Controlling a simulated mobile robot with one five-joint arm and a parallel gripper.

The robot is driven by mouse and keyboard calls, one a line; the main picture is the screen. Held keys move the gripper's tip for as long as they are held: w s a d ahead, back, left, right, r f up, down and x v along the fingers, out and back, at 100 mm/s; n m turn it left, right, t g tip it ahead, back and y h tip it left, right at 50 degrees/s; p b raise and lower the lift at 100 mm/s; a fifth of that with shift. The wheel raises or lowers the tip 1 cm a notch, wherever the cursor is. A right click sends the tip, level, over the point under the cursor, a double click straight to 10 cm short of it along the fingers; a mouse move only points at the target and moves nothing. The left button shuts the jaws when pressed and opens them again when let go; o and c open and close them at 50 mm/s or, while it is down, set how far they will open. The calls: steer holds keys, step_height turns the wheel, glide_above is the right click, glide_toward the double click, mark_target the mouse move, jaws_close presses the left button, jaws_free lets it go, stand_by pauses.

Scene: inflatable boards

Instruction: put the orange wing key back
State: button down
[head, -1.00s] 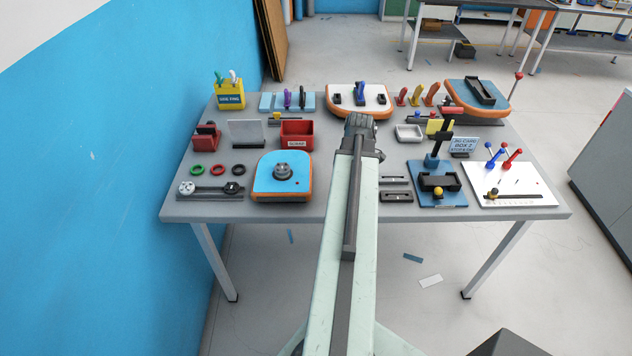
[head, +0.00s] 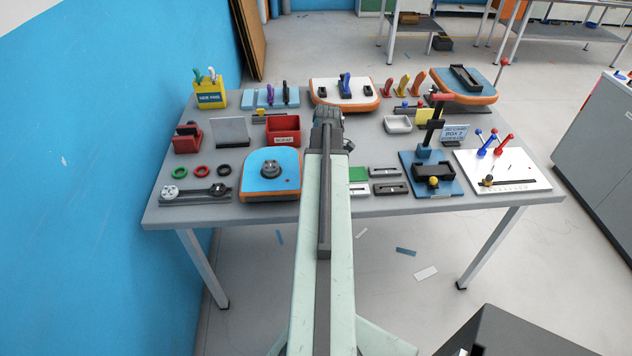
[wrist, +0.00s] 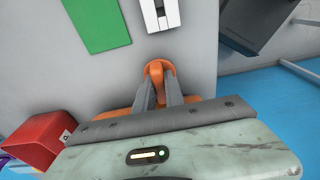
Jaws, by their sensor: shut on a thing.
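In the wrist view my gripper (wrist: 159,100) is shut on an orange piece with a rounded, looped end (wrist: 158,69), which fits the orange wing key. Its lower part is hidden by the fingers. An orange rim (wrist: 112,106) shows behind the gripper body, and whether the key touches anything there cannot be told. In the head view my gripper (head: 327,118) is over the middle of the table, and the key is hidden. The blue board with an orange rim (head: 262,185) lies left of my arm, with a grey round fitting on top.
A red bin (head: 283,131) stands behind the board. A green card (head: 357,174) and slotted grey blocks (head: 390,188) lie right of my arm. A blue stand (head: 430,178) rises farther right. Red, yellow and orange fins (head: 404,84) stand at the back.

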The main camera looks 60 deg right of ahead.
steer(key=shift+s+f, duration=0.1)
steer(key=shift+f, duration=0.1)
steer(key=c, duration=1.4)
jaws_free()
steer(key=shift+r, duration=0.1)
step_height(320, 180, up, 12)
steer(key=s+p, duration=0.1)
steer(key=p, duration=1.1)
steer(key=shift+d, duration=0.4)
steer(key=shift+s+r, duration=0.1)
